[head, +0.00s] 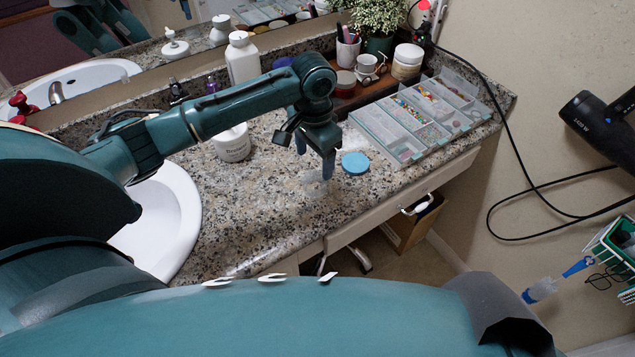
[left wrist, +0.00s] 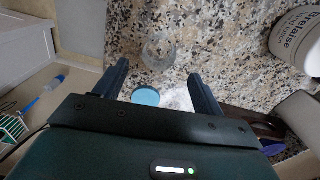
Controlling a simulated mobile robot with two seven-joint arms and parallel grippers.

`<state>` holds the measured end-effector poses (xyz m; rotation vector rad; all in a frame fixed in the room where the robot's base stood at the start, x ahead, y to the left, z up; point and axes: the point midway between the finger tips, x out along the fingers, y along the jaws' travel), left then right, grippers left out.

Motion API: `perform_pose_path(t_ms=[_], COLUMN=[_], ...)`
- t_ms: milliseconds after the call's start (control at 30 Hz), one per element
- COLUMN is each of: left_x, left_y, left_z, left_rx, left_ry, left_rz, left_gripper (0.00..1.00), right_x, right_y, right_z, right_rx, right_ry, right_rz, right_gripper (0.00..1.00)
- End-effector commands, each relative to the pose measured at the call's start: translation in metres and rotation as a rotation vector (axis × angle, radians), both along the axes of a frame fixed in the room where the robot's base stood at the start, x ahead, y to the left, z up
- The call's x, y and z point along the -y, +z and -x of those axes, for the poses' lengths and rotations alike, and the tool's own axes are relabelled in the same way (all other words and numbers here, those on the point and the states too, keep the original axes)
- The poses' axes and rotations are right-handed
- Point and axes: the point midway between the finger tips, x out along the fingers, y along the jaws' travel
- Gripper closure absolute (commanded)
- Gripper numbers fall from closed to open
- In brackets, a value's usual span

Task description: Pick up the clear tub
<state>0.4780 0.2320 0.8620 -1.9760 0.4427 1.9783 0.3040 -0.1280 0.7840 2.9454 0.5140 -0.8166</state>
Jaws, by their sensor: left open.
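The clear tub (head: 316,186) is a small, faint, see-through round shape on the speckled granite counter. It also shows in the left wrist view (left wrist: 158,53), where it lies just ahead of the fingertips, roughly between their lines. My left gripper (head: 314,157) is open and empty above the counter, pointing down over the tub's area. In the left wrist view its two dark fingers (left wrist: 158,71) are spread apart. A blue round lid (head: 355,163) lies on the counter to the right of the gripper. My right gripper is not in view.
A bead organizer (head: 420,118) lies open to the right. A white jar (head: 232,143) stands to the left, near the sink (head: 160,220). A white bottle (head: 243,58), a plant and cups stand at the back. A hair dryer (head: 600,122) hangs on the right wall.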

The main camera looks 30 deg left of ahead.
Motion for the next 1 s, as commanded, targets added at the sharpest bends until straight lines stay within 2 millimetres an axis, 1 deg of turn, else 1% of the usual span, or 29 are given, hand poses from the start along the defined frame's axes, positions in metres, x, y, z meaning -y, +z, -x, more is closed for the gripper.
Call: perform_pose_path(t_ms=[33,100,333,500,600,700,900,1000], left_x=[0.000,0.000,0.001,0.001,0.001,0.001,0.001,0.001], left_y=[-0.010,-0.019,-0.035,-0.062,-0.074,-0.079,-0.079,-0.079], left_z=[0.001,0.000,0.000,0.001,0.001,0.001,0.001,0.001], left_rx=[-0.003,-0.002,-0.001,-0.002,0.001,0.001,0.002,0.002], left_ry=[0.000,0.000,0.000,0.000,-0.001,-0.002,-0.002,-0.002], left_rz=[-0.001,-0.001,0.000,-0.001,0.000,0.000,0.000,0.000], left_gripper=[0.31,0.31,0.31,0.31,0.31,0.31,0.31,0.38], right_x=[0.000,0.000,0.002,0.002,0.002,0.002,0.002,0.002], right_y=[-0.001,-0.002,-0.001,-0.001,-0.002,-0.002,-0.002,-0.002], right_z=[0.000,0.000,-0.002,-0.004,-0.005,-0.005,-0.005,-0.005], right_rx=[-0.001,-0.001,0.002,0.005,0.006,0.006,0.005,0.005], right_ry=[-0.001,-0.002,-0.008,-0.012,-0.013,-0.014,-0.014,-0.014], right_rz=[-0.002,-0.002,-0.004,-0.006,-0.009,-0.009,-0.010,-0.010], right_gripper=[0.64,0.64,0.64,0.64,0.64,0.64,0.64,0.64])
